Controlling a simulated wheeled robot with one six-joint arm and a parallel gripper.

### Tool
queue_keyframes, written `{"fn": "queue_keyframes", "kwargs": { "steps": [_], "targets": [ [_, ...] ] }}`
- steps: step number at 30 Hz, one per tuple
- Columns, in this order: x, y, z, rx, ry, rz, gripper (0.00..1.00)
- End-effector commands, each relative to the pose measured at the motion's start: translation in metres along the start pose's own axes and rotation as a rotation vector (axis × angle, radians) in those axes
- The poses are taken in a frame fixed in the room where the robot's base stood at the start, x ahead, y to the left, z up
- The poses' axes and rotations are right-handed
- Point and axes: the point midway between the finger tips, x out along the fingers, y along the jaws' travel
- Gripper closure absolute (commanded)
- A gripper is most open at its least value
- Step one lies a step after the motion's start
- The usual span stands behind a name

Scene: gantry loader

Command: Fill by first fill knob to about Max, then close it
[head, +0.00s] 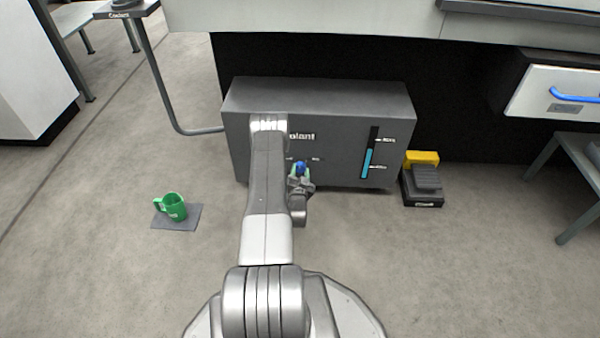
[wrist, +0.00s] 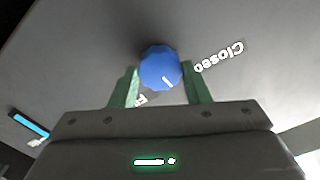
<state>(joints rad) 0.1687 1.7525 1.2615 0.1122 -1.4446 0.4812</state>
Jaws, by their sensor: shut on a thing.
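The dark grey coolant tank (head: 340,110) stands on the floor ahead. Its blue fill knob (head: 300,167) is on the front face, and it also shows in the wrist view (wrist: 160,68). My gripper (head: 299,178) is at the knob, with its green fingers on either side, shut on it. A short white mark shows on the knob. The word "Closed" (wrist: 220,56) is printed beside it; another label is partly hidden by a finger. The level gauge (head: 371,152) shows cyan up to a little below the upper mark, well above the lower one.
A yellow and black pedal (head: 423,180) is right of the tank. A bent pipe (head: 165,85) and a drawer with a blue handle (head: 575,97) flank the area.

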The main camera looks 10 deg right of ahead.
Motion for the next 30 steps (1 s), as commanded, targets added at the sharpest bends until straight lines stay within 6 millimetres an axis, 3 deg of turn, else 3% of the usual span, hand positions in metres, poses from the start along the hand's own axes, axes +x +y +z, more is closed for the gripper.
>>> {"fn": "queue_keyframes", "kwargs": {
  "steps": [12, 29, 30],
  "targets": [
    [-0.0011, 0.0011, 0.001, 0.204, -0.002, 0.002, 0.8],
    [-0.0014, 0.0014, 0.0012, 0.238, -0.003, 0.002, 0.8],
    [-0.0014, 0.0014, 0.0012, 0.238, -0.003, 0.002, 0.55]
  ]
}}
